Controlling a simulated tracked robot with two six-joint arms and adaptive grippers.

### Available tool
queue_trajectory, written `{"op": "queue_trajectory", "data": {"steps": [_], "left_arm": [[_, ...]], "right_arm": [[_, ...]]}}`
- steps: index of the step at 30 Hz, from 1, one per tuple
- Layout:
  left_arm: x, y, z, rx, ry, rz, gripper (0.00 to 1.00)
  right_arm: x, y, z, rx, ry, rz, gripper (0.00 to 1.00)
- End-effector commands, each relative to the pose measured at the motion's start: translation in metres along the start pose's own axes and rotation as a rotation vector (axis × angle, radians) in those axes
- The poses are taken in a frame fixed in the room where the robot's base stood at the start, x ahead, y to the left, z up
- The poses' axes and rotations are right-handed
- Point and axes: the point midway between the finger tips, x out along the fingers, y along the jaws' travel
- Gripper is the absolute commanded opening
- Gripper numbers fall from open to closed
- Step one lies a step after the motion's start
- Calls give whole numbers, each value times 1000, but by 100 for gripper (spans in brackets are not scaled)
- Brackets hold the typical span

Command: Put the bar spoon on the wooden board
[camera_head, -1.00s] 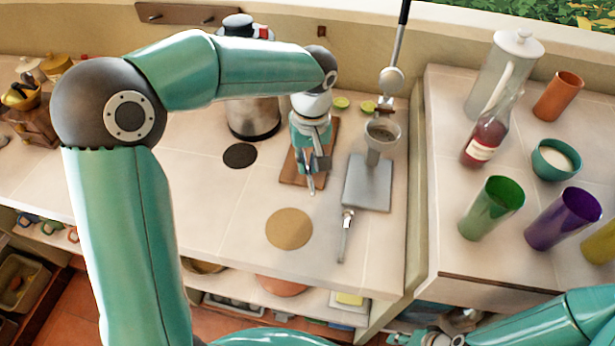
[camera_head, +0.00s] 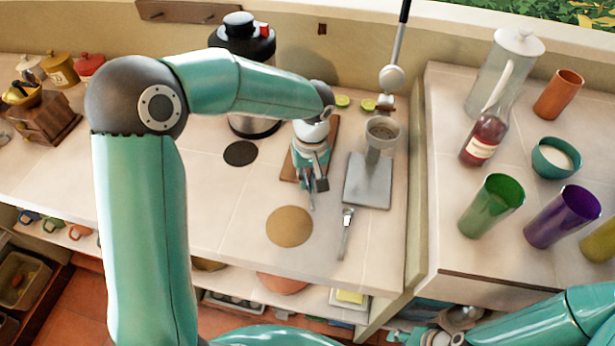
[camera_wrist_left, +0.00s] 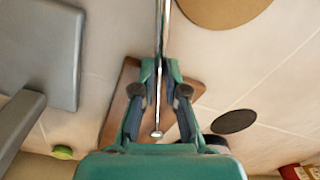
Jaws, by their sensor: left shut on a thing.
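The bar spoon (camera_wrist_left: 163,32) is a thin metal rod held between the fingers of my left gripper (camera_wrist_left: 160,98), which is shut on it. In the left wrist view the rod runs from the top edge to a small rounded end between the fingers. The wooden board (camera_wrist_left: 116,122) lies behind the fingers there. In the head view my left gripper (camera_head: 312,187) is at the right side of the board (camera_head: 288,170), which the arm partly hides. I cannot tell whether the spoon touches the board. My right gripper (camera_head: 408,338) is at the bottom edge, partly cut off.
A grey scale-like stand with a cup (camera_head: 367,185) is right of the board. A metal utensil (camera_head: 345,236) and a round tan mat (camera_head: 289,227) lie in front. A dark disc (camera_head: 240,153) lies left. Lime halves (camera_head: 343,101) are behind. Tumblers and a bottle (camera_head: 486,135) stand right.

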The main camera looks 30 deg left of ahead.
Motion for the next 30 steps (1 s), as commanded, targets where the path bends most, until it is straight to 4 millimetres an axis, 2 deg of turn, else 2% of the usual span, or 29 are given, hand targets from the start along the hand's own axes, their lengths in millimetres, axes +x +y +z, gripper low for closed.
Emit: {"op": "queue_trajectory", "data": {"steps": [11,12,16,17,30], "left_arm": [[12,0,2,1,-6,-4,0],[12,0,2,1,-7,-5,13],[13,-1,3,1,-9,-7,35],[13,-1,3,1,-9,-7,37],[11,-2,2,0,-7,-6,37]], "right_arm": [[9,3,0,0,0,0,33],[9,3,0,0,0,0,33],[10,4,0,0,0,0,33],[10,4,0,0,0,0,33],[9,3,0,0,0,0,33]]}}
